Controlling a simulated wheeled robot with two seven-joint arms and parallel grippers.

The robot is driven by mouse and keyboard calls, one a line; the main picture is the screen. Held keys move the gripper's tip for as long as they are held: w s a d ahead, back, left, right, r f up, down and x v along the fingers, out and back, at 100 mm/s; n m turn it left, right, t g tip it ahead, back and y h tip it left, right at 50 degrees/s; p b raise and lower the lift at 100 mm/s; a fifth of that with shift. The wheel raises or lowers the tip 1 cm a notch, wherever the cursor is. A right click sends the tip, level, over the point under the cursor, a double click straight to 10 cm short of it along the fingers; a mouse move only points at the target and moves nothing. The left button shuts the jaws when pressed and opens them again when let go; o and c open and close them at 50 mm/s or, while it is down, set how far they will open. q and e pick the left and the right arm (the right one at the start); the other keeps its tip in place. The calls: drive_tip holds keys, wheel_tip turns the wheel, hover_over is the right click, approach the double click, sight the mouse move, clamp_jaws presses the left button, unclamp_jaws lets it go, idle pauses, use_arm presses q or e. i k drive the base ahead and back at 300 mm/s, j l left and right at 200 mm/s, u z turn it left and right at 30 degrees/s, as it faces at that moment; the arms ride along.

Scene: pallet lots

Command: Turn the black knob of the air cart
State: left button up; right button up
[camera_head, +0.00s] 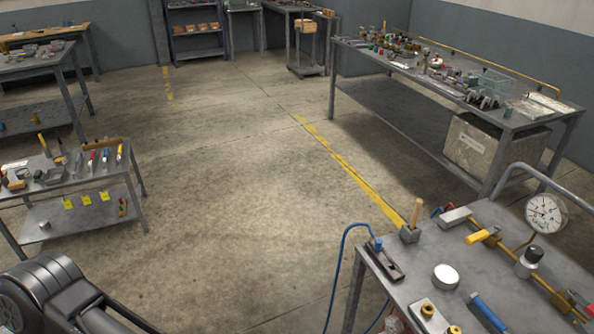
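The air cart (505,217) is the grey metal table at the lower right, cut off by the frame edges. A black knob (534,253) sits on top of a pale cylindrical body beside a brass pipe (543,282) on the cart. A round white dial gauge (546,213) stands behind the knob. A yellow-handled part (480,237) is on the pipe to the knob's left. Neither gripper shows; only a dark part of my arm is in view at the lower left, well away from the cart.
A blue hose (337,262) hangs off the cart's left edge. A white round piece (446,277) and a wooden-handled tool (416,214) are on the cart. A long workbench (497,118) stands behind it. A tool table (91,173) is at left. The middle floor is clear.

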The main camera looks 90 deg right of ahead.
sight(533, 254)
drive_tip(key=z, duration=4.4)
